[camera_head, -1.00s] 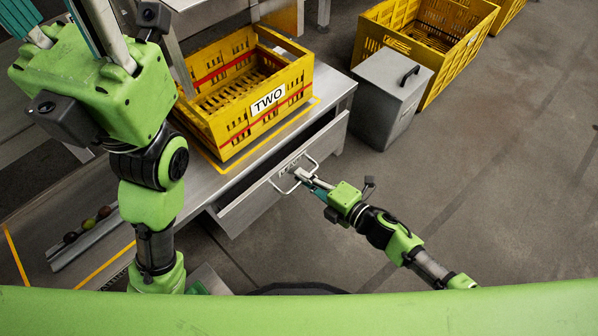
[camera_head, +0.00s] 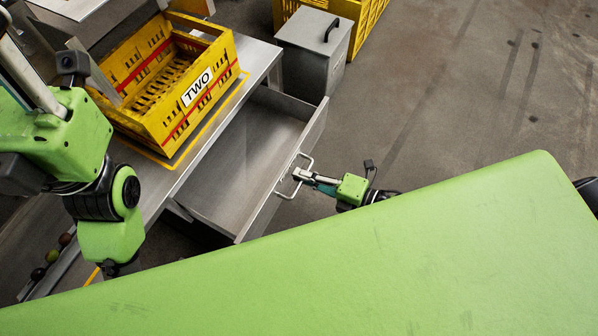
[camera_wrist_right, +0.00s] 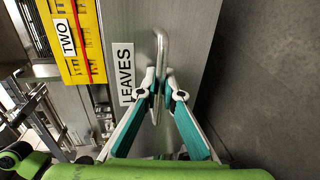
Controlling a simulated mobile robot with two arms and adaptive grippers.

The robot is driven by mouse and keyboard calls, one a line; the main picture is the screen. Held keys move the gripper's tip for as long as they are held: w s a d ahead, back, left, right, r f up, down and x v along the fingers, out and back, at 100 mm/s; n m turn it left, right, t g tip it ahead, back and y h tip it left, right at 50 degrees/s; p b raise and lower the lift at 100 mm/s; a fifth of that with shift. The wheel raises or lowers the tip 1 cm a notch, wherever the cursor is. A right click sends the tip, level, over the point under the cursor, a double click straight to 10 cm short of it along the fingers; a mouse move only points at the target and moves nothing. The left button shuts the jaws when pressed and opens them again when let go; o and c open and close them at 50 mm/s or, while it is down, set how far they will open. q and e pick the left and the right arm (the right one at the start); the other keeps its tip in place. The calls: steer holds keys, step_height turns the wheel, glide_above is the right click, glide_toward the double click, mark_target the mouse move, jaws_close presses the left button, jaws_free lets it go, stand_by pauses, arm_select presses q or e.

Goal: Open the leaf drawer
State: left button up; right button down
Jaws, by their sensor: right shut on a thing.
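The leaf drawer (camera_head: 245,158) is grey metal and stands well out from the table, and its visible inside is bare. In the right wrist view its front (camera_wrist_right: 190,55) bears a label reading LEAVES (camera_wrist_right: 125,73). My right gripper (camera_head: 300,174) is shut on the bar handle (camera_head: 305,163) of the drawer. The wrist view shows the fingers (camera_wrist_right: 157,92) closed around the handle (camera_wrist_right: 161,50). My left arm (camera_head: 60,140) is at the left, over the table; its fingertips are not clearly visible.
A yellow crate marked TWO (camera_head: 165,130) stands on the grey table (camera_head: 262,55) behind the drawer. A grey lidded bin (camera_head: 312,62) and another yellow crate (camera_head: 368,25) stand on the floor beyond. Floor at right is clear.

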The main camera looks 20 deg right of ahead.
steer(key=c, duration=2.5)
jaws_free()
steer(key=v, duration=1.2)
